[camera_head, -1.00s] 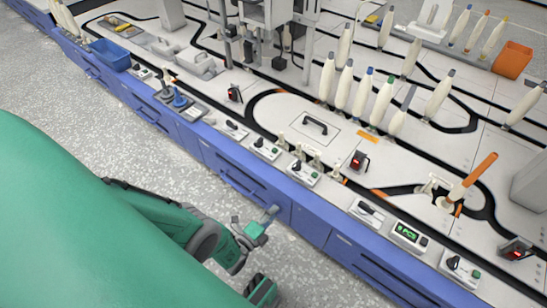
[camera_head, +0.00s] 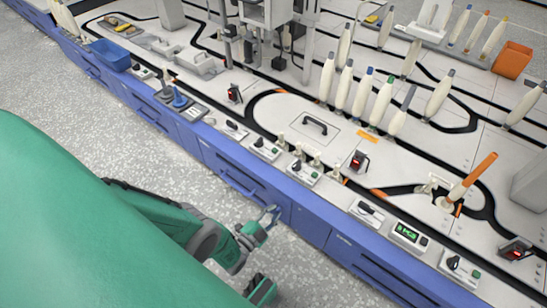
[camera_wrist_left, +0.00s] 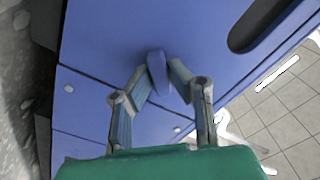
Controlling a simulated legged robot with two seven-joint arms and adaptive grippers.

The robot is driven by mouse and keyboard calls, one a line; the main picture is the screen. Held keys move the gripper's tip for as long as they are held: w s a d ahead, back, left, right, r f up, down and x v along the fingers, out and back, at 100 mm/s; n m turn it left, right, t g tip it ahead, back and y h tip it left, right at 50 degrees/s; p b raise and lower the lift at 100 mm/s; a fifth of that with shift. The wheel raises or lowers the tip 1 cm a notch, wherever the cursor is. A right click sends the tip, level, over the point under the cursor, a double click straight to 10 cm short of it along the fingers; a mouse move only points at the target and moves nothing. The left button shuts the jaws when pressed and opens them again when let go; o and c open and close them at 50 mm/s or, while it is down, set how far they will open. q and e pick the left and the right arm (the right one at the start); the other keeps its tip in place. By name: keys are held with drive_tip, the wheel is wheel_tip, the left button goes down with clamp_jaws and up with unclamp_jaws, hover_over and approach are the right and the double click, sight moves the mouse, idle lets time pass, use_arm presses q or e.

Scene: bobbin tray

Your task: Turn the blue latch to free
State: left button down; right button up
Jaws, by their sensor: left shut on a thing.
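The blue latch (camera_wrist_left: 158,72) is a small rounded tab on the blue cabinet front in the left wrist view. It stands between the two fingertips of my left gripper (camera_wrist_left: 160,80), which is shut on it. In the head view my left gripper (camera_head: 269,215) is at the blue cabinet front, below the worktop edge. The latch itself cannot be made out there, as it is small and behind the fingers.
The blue cabinet front (camera_head: 312,229) carries drawer handles (camera_head: 238,183). A dark oblong recess (camera_wrist_left: 262,24) lies right of the latch in the wrist view. Above, the worktop holds switches, levers and several bobbins. The grey floor before the cabinet is open.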

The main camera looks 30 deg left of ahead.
use_arm(q)
drive_tip(key=shift+s+d+f+n, duration=0.1)
drive_tip(key=shift+n, duration=2.2)
drive_tip(key=shift+s+f+n, duration=0.1)
drive_tip(key=shift+n, duration=2.2)
drive_tip(key=c, duration=1.5)
unclamp_jaws()
drive_tip(key=shift+c, duration=0.2)
drive_tip(key=shift+w, duration=0.1)
